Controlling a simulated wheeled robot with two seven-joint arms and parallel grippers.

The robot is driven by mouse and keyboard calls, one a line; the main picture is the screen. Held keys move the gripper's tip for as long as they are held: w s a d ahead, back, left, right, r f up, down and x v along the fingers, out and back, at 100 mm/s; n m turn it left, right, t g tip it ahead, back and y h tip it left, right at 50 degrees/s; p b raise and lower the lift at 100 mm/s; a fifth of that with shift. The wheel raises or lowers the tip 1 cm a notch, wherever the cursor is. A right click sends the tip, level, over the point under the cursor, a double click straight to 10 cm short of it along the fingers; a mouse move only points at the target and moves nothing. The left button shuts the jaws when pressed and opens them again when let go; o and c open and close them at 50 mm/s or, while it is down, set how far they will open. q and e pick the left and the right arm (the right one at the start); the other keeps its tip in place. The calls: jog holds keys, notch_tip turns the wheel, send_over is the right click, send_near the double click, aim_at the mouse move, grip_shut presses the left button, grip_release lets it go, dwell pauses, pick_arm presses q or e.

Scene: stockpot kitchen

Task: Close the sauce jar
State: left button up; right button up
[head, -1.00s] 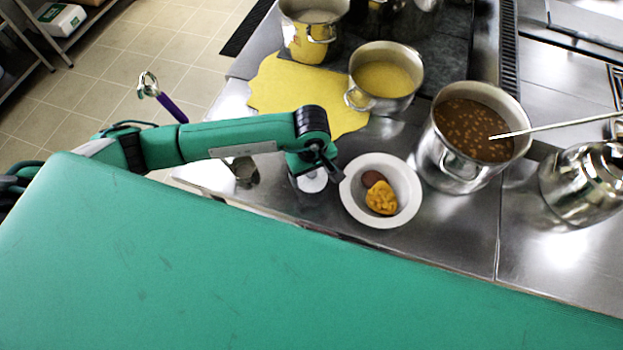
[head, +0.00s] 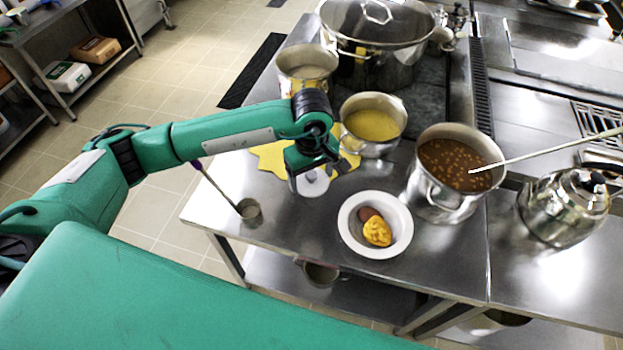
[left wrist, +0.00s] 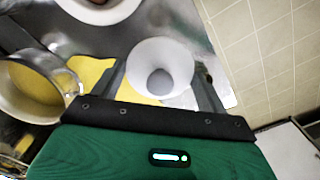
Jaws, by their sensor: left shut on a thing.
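My left gripper (head: 318,168) is shut on a white round piece with a grey centre (head: 313,184), which looks like the sauce jar's lid. In the left wrist view the white piece (left wrist: 160,58) sits between the fingertips of the gripper (left wrist: 161,75). In the head view it shows just under the fingers, over the counter to the left of the white bowl. I cannot make out a jar body beneath it, nor tell whether the piece touches anything below. My right gripper is not in view.
A white bowl (head: 349,238) with food stands on the steel counter (head: 285,235). A ladle (head: 249,210) lies left. A yellow mat (head: 268,157), a yellow-filled pot (head: 372,126), a bean pot (head: 440,205) and a kettle (head: 562,207) stand around. The front-left counter is clear.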

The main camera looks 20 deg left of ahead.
pick_arm(q)
jog(key=shift+f, duration=0.1)
jog(key=shift+s+a+f, duration=0.1)
jog(key=shift+f, duration=0.2)
jog(key=s+a+f+m+b, duration=0.2)
jog(key=s+f+m, duration=0.1)
jog(key=f, duration=0.2)
jog(key=s+a+f+m+b, duration=0.2)
jog(key=s+f+m, duration=0.1)
jog(key=f, duration=0.2)
jog(key=s+a+f+m+b, duration=0.2)
jog(key=s+f, duration=0.1)
jog(key=f, duration=0.3)
jog(key=shift+m+b, duration=0.4)
jog(key=shift+s+a+f, duration=0.1)
jog(key=shift+s, duration=0.1)
